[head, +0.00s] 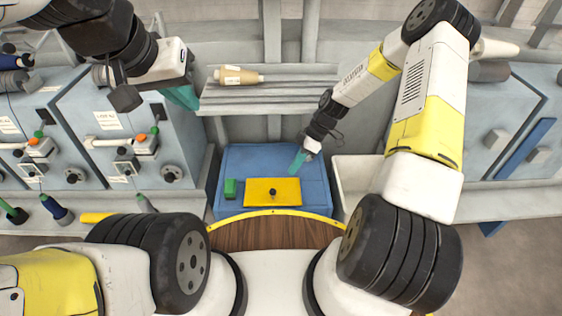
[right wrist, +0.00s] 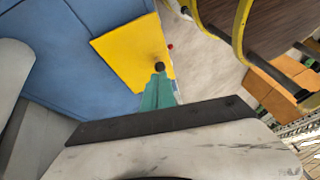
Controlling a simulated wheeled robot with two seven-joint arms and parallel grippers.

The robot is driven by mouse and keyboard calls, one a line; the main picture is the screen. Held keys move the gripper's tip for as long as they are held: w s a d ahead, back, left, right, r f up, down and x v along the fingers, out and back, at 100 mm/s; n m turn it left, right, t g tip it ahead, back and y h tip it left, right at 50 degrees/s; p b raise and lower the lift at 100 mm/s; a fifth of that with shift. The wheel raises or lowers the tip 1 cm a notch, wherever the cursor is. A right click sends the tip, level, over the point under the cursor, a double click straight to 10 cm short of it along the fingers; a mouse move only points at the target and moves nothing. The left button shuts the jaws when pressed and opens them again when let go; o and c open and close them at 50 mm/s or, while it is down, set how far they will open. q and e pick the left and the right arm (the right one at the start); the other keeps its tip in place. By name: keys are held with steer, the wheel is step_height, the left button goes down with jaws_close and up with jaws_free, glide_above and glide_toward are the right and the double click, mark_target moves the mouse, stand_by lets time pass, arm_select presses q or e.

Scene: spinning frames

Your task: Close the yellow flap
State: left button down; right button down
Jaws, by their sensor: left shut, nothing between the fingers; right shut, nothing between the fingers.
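The yellow flap (head: 255,192) is a flat rectangle with a black knob (head: 272,191) near its middle, on the front part of a blue box (head: 235,160). In the right wrist view the flap (right wrist: 122,52) reaches past the blue surface; its exact tilt is unclear. My right gripper (head: 298,161) has teal fingers, shut and empty, above the box just behind the flap's right part. In the right wrist view its fingertips (right wrist: 159,74) appear close to the knob (right wrist: 160,66); contact is unclear. My left gripper (head: 183,97) is shut and empty, high at the left, away from the flap.
A green block (head: 231,189) sits beside the flap's left edge. Grey machine panels with knobs and switches (head: 140,143) stand at the left. A shelf with a tan bobbin (head: 238,76) is behind the box. A pale trough (head: 358,180) lies right of the box.

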steer(key=w+a+r, duration=0.1)
steer(key=r, duration=0.1)
glide_above(278, 196)
steer(key=w, duration=0.1)
steer(key=shift+t+h, duration=0.3)
steer(key=shift+h, duration=0.1)
step_height(278, 196, down, 9)
steer(key=shift+s+f, duration=0.55)
steer(key=shift+f, duration=0.15)
steer(key=shift+r, duration=0.1)
